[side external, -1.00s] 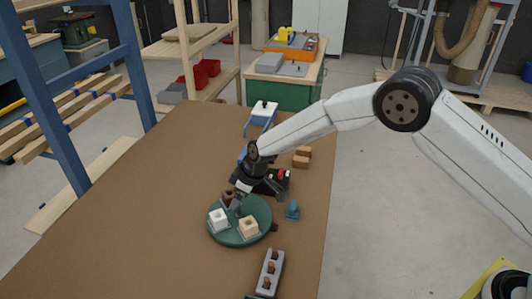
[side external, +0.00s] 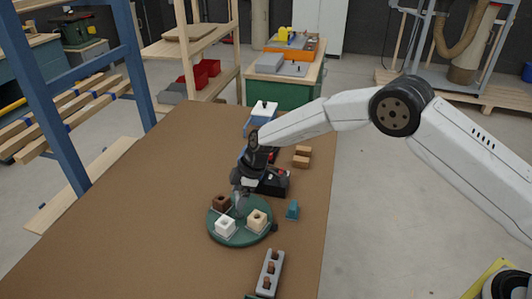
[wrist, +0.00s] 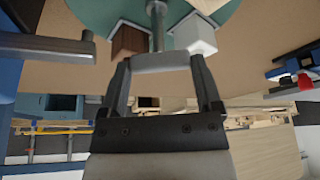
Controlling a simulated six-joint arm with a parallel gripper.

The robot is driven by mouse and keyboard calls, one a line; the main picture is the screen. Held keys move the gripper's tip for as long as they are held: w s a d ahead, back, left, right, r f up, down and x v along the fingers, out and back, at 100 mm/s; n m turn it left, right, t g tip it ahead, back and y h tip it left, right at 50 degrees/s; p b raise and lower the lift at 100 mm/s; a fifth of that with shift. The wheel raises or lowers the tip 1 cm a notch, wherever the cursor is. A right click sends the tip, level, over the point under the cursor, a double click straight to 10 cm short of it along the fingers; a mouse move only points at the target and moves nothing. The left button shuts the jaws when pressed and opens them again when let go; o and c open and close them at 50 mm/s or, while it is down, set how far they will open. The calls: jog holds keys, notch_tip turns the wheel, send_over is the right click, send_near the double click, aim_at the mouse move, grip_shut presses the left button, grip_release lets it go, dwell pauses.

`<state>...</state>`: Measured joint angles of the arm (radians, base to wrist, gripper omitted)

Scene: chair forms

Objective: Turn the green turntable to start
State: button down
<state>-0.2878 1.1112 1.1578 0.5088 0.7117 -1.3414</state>
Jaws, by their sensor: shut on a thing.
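The green turntable (side external: 228,236) lies on the brown table and carries a dark brown block (side external: 221,203), a white block (side external: 226,226) and a pale wood block (side external: 257,219), each in a light holder. Its green disc also shows at the top of the wrist view (wrist: 93,14), with the brown block (wrist: 128,41) and white block (wrist: 195,36). My gripper (side external: 240,188) is over the turntable's far side. In the wrist view its fingers (wrist: 163,66) are shut on a grey handle with a round post (wrist: 157,28). The post's foot is hidden.
A small teal piece (side external: 292,210) stands just right of the turntable. A grey rack (side external: 269,272) with several brown pegs is in front. Wood blocks (side external: 302,157) and a black-and-red device (side external: 274,183) lie behind. The table's left part is clear.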

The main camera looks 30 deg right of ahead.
jog(key=shift+w+n+g, duration=0.1)
jog(key=shift+n+g, duration=0.3)
jog(key=shift+n, duration=1.3)
grip_release()
jog(key=v, duration=0.7)
jog(key=shift+d+r, duration=0.3)
jog(key=shift+r, duration=0.05)
jog(key=shift+w, duration=0.1)
